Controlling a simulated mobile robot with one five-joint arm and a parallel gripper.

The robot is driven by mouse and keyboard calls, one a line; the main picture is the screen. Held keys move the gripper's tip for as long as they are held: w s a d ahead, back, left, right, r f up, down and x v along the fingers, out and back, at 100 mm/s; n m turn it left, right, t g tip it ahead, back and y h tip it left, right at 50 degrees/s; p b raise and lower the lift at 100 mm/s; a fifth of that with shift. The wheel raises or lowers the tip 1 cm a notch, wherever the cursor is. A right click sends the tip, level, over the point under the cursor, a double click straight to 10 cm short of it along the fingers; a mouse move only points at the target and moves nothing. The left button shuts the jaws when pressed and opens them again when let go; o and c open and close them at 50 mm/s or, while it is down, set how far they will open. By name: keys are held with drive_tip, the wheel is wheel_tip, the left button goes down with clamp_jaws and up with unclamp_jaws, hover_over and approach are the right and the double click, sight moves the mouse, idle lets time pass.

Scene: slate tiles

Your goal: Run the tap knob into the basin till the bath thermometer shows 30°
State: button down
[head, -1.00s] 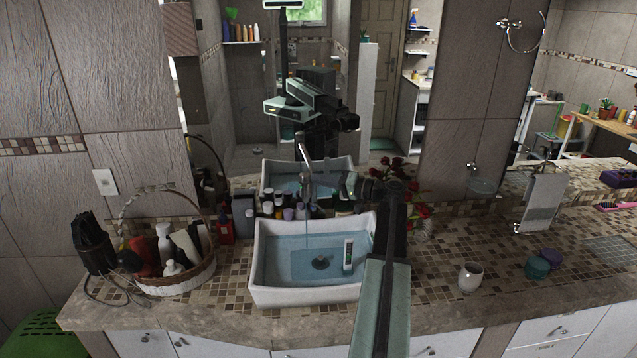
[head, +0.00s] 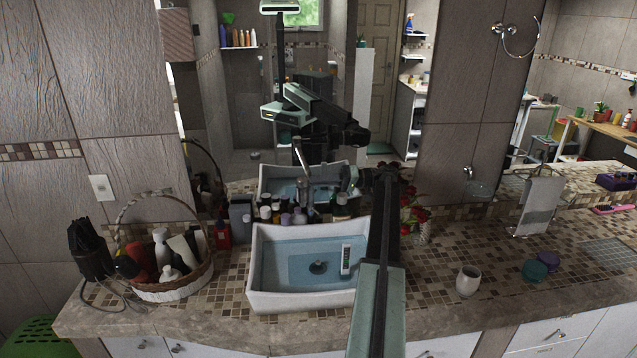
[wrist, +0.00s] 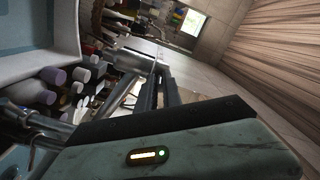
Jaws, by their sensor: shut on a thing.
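The white basin (head: 262,285) holds bluish water with a dark drain in the middle. The bath thermometer (head: 347,260), a slim white piece with a dark display, stands at the basin's right; its reading is too small to make out. The chrome tap (head: 301,158) rises behind the basin, and no clear water stream shows below it.
Several bottles (head: 285,215) crowd behind the basin, close to my gripper. A wicker basket (head: 175,290) stands left. Red flowers (head: 411,217) are right of my arm. A cup (head: 468,281) and small round containers (head: 537,270) stand on the right counter. A mirror backs the counter.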

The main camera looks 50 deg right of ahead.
drive_tip(key=c, duration=1.5)
unclamp_jaws()
